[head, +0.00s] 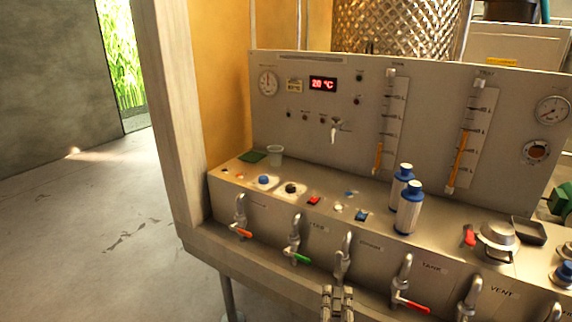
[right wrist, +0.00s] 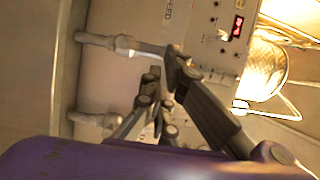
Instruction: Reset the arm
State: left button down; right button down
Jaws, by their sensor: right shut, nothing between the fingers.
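My right gripper (head: 338,292) shows at the bottom centre of the head view, in front of the panel's lower front edge and just below a tap (head: 343,256) that carries no coloured handle I can make out. In the right wrist view its dark fingers (right wrist: 164,78) are close together, with nothing seen between them. They are near a metal tap (right wrist: 120,43), and I cannot tell whether they touch it. My left gripper is in neither view.
The steel panel (head: 318,150) holds gauges and a red display (head: 323,83). Taps with red and green handles line its front. A post (head: 170,110) rises at left; the floor (head: 80,220) beyond is clear.

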jog(key=s+a+f+n+g+y+p, duration=0.1)
jog(key=s+f+n+g+y, duration=0.15)
jog(key=s+n, duration=0.35)
jog(key=s+a+f+n+g+y, duration=0.1)
jog(key=s+a+f+n+y, duration=0.2)
jog(key=n, duration=0.5)
jog(key=s+d+f+n+g, duration=0.2)
jog(key=s+f, duration=0.1)
jog(key=s, duration=0.6)
jog(key=s+d+f+n+g+h+p, duration=0.1)
jog(key=s+d+f+n+g, duration=0.1)
jog(key=s, duration=0.7)
jog(key=s+d+f+n+g, duration=0.2)
jog(key=s+d+f, duration=0.2)
jog(key=s, duration=0.6)
jog(key=shift+d+f+p, duration=0.25)
jog(key=shift+f+p, duration=0.1)
jog(key=shift+f, duration=0.55)
jog(key=shift+s, duration=0.1)
